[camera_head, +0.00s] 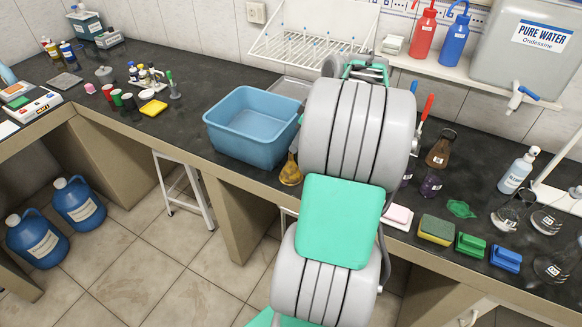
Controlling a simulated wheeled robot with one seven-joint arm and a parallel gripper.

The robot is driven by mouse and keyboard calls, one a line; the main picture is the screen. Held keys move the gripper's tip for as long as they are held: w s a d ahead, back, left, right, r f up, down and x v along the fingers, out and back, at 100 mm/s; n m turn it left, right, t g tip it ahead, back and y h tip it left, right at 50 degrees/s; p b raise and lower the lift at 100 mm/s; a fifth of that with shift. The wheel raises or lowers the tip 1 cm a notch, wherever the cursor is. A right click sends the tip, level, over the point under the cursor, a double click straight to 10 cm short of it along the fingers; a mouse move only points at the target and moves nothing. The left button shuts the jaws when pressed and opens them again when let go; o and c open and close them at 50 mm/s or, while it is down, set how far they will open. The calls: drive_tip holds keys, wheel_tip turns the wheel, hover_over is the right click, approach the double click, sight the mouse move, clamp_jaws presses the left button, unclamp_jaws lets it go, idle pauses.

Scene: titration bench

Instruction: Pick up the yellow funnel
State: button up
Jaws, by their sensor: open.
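An amber-yellow object (290,174), which looks like the yellow funnel, is on the dark bench just right of the blue basin. It is small in the view, with its wide part low and a narrow part above. My arm passes close to its right side and may cover part of it. My grey and green arm rises through the middle of the picture. Its end is hidden behind its own links, so I cannot see my gripper's fingers or how far they are from the funnel.
A blue basin (253,128) stands left of the funnel. Brown bottles (440,150), a sponge (436,229) and glass flasks (507,215) are to the right. A drying rack (310,40) hangs behind. The bench between the basin and the small coloured pots (127,101) is mostly clear.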

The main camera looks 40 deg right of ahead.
sight(291, 154)
drive_tip(key=p+x, duration=0.1)
drive_tip(key=x, duration=0.6)
drive_tip(key=shift+w+a+f, duration=0.15)
drive_tip(key=shift+a+f, duration=0.05)
clamp_jaws()
